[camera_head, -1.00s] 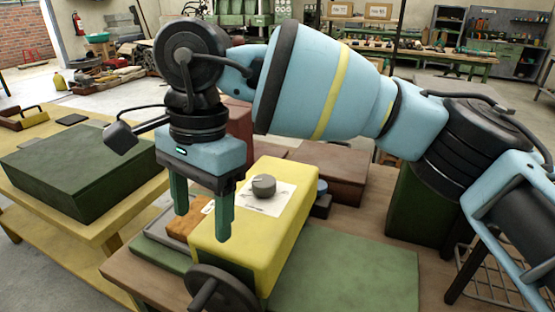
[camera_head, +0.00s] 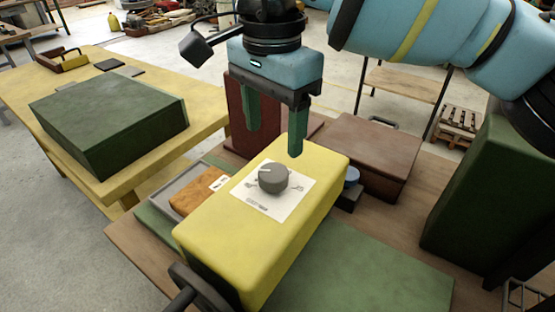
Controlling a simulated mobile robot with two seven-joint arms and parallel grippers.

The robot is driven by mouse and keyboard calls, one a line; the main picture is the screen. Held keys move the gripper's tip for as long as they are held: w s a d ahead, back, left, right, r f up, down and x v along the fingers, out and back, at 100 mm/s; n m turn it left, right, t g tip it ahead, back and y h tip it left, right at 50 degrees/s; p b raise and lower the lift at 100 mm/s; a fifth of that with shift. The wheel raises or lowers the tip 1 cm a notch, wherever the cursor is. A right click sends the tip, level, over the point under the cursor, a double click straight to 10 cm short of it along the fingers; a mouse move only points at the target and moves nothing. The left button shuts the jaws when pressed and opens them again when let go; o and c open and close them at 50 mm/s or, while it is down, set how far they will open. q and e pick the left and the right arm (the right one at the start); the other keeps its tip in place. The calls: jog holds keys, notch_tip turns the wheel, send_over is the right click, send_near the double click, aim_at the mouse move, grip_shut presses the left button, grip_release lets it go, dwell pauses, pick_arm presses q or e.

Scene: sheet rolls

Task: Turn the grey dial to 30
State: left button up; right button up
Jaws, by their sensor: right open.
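The grey dial (camera_head: 273,178) sits on a white printed sheet (camera_head: 293,204) on top of a yellow box (camera_head: 222,229). A light pointer mark shows on its upper left. The printing on the sheet is too small to read. My right gripper (camera_head: 273,142) hangs down with its two green fingers apart and nothing between them. In the picture it is just above and behind the dial, not touching it. One finger is left of the dial and the other is to its upper right. My left gripper is not in view.
A black handwheel (camera_head: 196,290) is at the yellow box's front. A reddish-brown case (camera_head: 366,152) and a tall dark green box (camera_head: 492,200) stand right. A green mat (camera_head: 365,280) lies bare at the front. A green case (camera_head: 110,120) rests on the yellow table (camera_head: 200,122).

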aim_at(274, 171)
notch_tip(274, 171, down, 8)
jog(key=shift+r, duration=0.15)
dwell(0.3)
jog(key=c, duration=1)
